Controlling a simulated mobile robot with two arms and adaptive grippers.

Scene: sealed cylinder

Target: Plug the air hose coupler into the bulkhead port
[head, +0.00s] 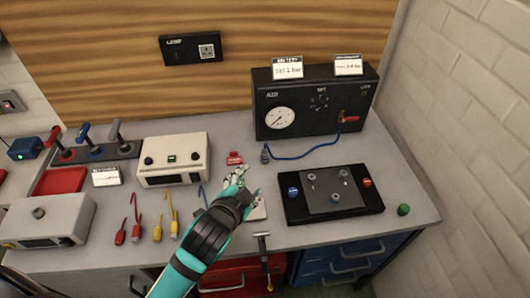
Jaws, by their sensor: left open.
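A blue air hose (306,155) runs from near a red-handled valve on the black gauge box (300,125). It lies along the bench and ends at a small grey coupler (265,153) in front of the box. A black fixture (291,210) with a grey plate lies on the bench to the right and has several small round fittings. I cannot tell which fitting is the bulkhead port. My left gripper (240,176) is open and empty over the bench, left of and nearer than the coupler, apart from it. My right gripper is not in view.
A beige instrument (173,152), red and yellow leads (158,222) and a red tray (60,181) stand left of my arm. A green cap (403,210) sits at the right. A small clamp (262,243) is at the front edge. A brick wall bounds the right side.

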